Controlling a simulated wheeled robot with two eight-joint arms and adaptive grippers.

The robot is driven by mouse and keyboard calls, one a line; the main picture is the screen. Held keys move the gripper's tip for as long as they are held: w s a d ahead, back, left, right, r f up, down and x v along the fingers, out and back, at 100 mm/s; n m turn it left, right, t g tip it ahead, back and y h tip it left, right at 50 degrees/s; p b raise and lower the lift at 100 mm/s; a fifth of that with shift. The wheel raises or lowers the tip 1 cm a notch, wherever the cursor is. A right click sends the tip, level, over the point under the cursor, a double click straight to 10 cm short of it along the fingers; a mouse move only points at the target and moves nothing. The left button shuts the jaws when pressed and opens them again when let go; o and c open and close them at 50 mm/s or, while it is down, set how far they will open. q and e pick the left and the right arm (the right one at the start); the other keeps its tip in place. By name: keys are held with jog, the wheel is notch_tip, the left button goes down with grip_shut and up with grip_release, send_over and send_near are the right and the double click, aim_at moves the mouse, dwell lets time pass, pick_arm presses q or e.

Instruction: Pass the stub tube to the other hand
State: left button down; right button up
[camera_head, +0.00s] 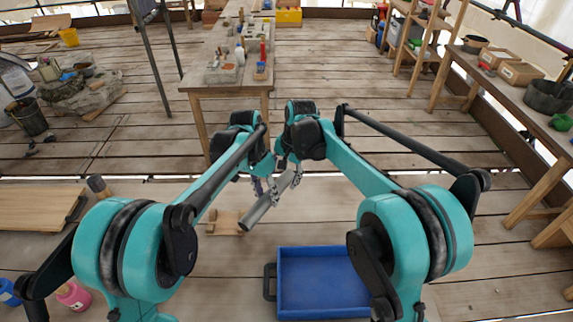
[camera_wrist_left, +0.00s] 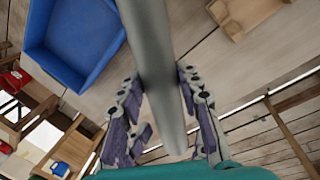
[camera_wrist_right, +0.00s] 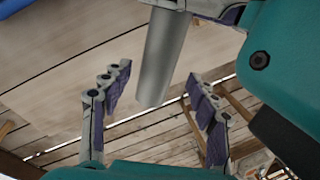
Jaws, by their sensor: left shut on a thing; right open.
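The stub tube (camera_head: 259,210) is a plain grey cylinder, held slanted in the air in the head view. My left gripper (camera_head: 266,188) is shut on it; the left wrist view shows the tube (camera_wrist_left: 155,60) between its two fingers (camera_wrist_left: 165,100). My right gripper (camera_head: 290,170) is open near the tube's upper end. In the right wrist view, the tube's free end (camera_wrist_right: 160,65) reaches toward the gap between the open fingers (camera_wrist_right: 160,100), apart from both. Part of the left gripper shows at that view's top edge.
A blue tray (camera_head: 281,285) with a dark handle sits below the grippers. A small wooden piece (camera_head: 224,228) lies left of it. A wooden table (camera_head: 200,87) with tools stands farther back. A bench (camera_head: 500,85) with boxes and pots stands at right. Plank floor between is clear.

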jog(key=shift+x, duration=1.05)
grip_shut()
pick_arm(q)
jog(key=c, duration=1)
grip_release()
jog(key=shift+o, duration=0.2)
